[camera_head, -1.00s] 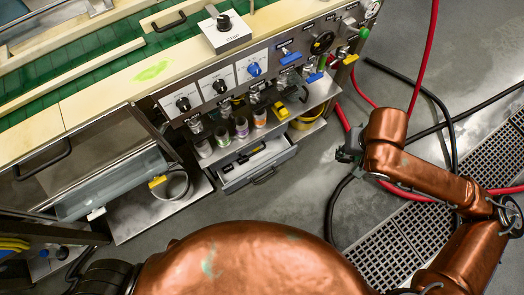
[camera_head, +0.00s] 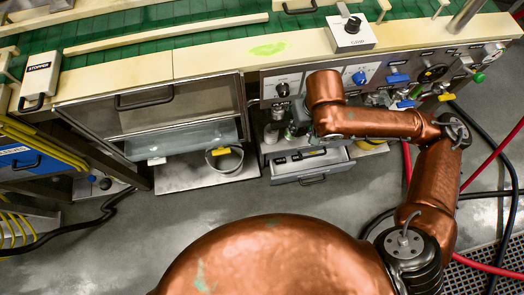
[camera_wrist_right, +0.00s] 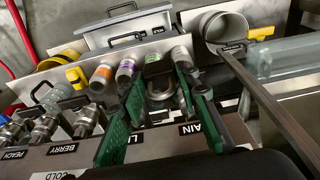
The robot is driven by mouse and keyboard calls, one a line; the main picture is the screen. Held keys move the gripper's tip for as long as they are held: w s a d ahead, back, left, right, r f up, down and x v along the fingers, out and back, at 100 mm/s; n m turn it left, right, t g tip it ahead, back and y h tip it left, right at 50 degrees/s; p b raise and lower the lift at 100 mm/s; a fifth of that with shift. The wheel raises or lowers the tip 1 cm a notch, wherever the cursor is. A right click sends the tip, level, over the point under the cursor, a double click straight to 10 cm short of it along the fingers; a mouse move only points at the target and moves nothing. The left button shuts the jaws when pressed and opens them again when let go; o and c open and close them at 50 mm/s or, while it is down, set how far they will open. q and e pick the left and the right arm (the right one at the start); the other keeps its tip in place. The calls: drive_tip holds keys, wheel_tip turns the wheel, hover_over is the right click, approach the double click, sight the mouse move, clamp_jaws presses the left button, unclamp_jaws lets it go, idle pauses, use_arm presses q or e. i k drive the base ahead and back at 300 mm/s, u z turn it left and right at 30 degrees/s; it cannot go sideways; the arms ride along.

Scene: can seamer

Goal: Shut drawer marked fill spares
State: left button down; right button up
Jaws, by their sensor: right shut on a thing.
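A grey drawer (camera_head: 312,177) with a dark bar handle stands pulled out low under the bench front, with dark small items inside. Its marking is not readable. Its grey front also shows at the top of the right wrist view (camera_wrist_right: 128,28). My right gripper (camera_head: 297,125) is at the tap panel, above and to the left of the drawer, partly hidden by its own arm. My left gripper is not in view.
Banded cups (camera_wrist_right: 126,72) stand on a shelf between the taps and the drawer. More taps (camera_wrist_right: 42,127) line the panel beside my gripper. A glass-fronted cabinet (camera_head: 170,115) is left of the drawer. The floor (camera_head: 220,200) before the drawer is clear.

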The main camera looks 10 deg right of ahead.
sight(336, 159)
drive_tip(key=u, duration=0.35)
drive_tip(key=k, duration=1.05)
drive_tip(key=z, duration=2.05)
